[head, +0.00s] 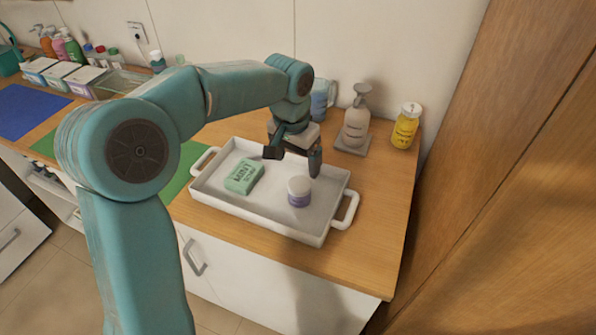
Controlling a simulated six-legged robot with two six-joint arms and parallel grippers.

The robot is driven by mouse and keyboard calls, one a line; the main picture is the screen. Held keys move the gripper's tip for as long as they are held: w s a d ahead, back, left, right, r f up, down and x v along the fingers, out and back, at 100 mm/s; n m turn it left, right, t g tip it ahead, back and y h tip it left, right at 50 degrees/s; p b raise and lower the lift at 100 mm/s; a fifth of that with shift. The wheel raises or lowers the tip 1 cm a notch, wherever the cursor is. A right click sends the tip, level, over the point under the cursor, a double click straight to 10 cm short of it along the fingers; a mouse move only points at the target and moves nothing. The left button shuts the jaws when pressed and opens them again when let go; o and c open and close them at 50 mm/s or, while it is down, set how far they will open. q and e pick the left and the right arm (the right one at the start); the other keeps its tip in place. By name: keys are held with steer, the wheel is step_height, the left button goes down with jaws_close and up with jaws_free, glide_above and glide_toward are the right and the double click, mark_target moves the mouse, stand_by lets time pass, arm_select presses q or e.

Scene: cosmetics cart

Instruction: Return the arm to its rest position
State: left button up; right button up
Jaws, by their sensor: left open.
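My left arm comes in from the left and reaches over the counter. Its gripper (294,164) is open and empty, with its fingers pointing down above the white tray (262,216). In the tray, a green soap bar (244,177) lies at the left. A small jar with a white lid and purple base (299,191) stands at the right, just in front of the gripper and apart from it as far as I can tell. My right gripper is not in view.
Behind the tray stand a pump bottle (356,124) on a grey stand, a yellow jar (405,127) and a blue container (319,104). Boxes (62,76) and bottles line the counter's back left. A wooden panel (500,200) rises at the right.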

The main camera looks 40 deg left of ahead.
arm_select(q)
steer(key=shift+s+r, duration=0.15)
steer(key=shift+r, duration=0.3)
